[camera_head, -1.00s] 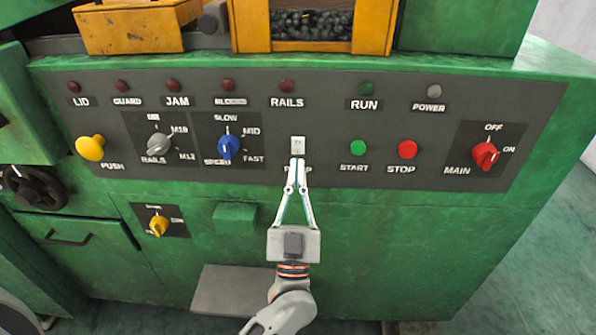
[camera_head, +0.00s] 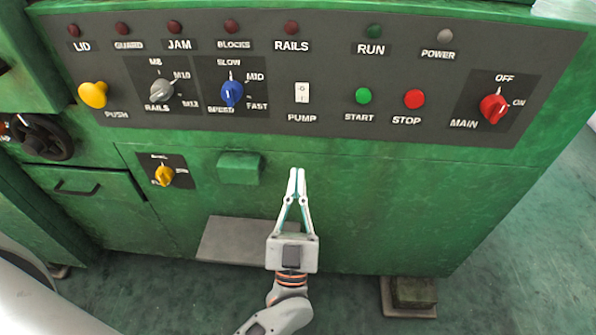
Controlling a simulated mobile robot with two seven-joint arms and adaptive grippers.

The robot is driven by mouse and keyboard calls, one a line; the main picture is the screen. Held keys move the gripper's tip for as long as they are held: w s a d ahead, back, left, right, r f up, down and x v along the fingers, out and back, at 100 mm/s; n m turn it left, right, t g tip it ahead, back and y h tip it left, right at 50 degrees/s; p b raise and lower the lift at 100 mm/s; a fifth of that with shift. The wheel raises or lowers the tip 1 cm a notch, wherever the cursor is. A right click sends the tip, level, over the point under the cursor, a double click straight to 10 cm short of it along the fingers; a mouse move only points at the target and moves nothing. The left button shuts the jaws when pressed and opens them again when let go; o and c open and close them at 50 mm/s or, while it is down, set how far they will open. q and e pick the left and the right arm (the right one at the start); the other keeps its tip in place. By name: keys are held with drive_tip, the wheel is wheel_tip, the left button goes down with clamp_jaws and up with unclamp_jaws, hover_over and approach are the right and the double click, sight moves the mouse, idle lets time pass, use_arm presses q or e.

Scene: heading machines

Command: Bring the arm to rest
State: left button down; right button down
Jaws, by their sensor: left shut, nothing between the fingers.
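My left gripper (camera_head: 297,172) is shut and empty, its fingertips pointing up the picture. It is below the control panel, in front of the green machine front (camera_head: 380,190), and touches none of the controls as far as I can see. The white PUMP switch (camera_head: 302,93) is in plain view above the fingertips, with its label clear below it. My right gripper is not in view.
The panel carries the green START button (camera_head: 363,96), red STOP button (camera_head: 414,99), red MAIN knob (camera_head: 493,108), blue SPEED knob (camera_head: 231,93) and yellow PUSH button (camera_head: 93,95). A green block (camera_head: 239,168) and a grey plate (camera_head: 235,240) are left of the gripper.

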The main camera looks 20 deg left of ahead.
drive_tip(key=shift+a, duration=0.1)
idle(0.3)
